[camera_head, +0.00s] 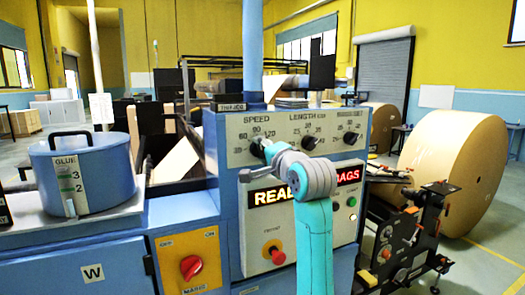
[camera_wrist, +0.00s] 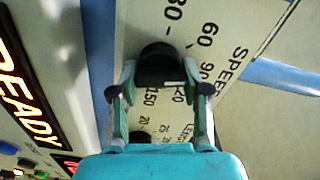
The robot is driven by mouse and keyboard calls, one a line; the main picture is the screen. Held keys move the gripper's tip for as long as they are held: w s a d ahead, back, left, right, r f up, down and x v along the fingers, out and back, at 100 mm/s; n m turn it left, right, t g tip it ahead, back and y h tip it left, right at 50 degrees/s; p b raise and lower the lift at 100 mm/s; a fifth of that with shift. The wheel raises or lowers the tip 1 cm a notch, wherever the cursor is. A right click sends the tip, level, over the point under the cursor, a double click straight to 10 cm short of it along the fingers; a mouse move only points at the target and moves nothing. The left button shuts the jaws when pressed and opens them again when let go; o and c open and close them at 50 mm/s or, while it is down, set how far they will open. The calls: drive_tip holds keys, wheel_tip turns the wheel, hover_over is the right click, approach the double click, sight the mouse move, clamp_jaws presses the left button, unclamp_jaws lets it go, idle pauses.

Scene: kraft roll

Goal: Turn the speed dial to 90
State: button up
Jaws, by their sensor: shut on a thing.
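The speed dial is a black round knob (camera_head: 256,146) on the white panel under the word SPEED, partly hidden by my gripper in the head view. In the wrist view the knob (camera_wrist: 158,60) sits between the two fingers of my gripper (camera_wrist: 159,80), which is shut on it from both sides. The printed scale around it reads 30, 60, 90, 120 and 150. A pale mark shows on the knob's near edge beside the 120, but I cannot tell for sure where the pointer stands.
LENGTH (camera_head: 309,143) and another dial (camera_head: 350,138) sit right of the speed dial. Below are a lit READY display (camera_head: 270,197), a red stop button (camera_head: 275,254) and a red rotary switch (camera_head: 191,267). A blue glue pot (camera_head: 85,175) stands left.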

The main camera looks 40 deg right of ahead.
drive_tip(key=shift+m, duration=1.3)
drive_tip(key=shift+f, duration=0.1)
drive_tip(key=o, duration=1.1)
drive_tip(key=shift+o, duration=0.2)
drive_tip(key=v, duration=1.2)
